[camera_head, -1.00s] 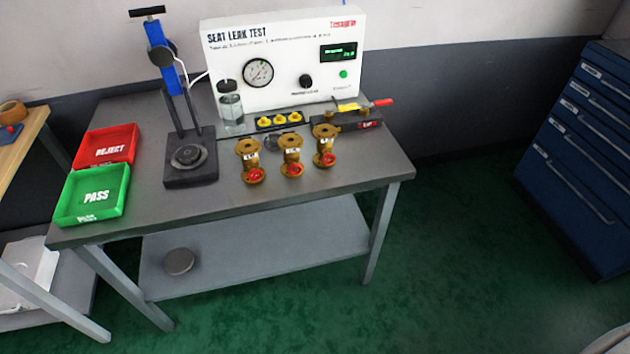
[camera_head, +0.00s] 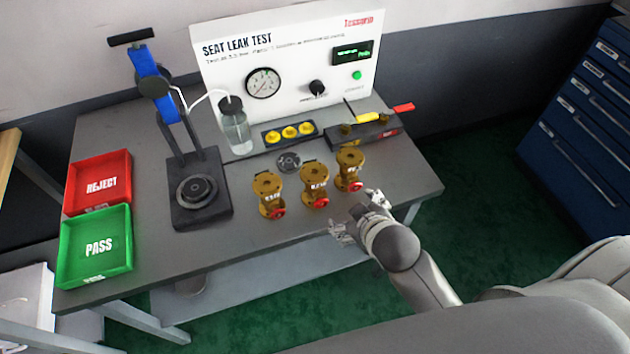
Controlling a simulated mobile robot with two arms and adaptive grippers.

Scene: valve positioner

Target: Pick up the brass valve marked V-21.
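Three brass valves stand upright in a row near the front of the grey bench: a left valve (camera_head: 268,190), a middle valve (camera_head: 314,182) and a right valve (camera_head: 350,166). Each has a red part low at its front and a white marking on its body. The markings are too small to read surely, so I cannot tell which is V-21. My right gripper (camera_head: 357,212) is at the bench's front edge, just in front of the right and middle valves. Its fingers look spread and empty. My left gripper is out of view.
The bench (camera_head: 250,240) also bears a red REJECT tray (camera_head: 98,182), a green PASS tray (camera_head: 95,246), a black clamp stand (camera_head: 200,200), a bottle (camera_head: 236,130), a yellow-capped block (camera_head: 290,133) and a tool holder (camera_head: 365,133). The leak test panel (camera_head: 290,70) stands behind.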

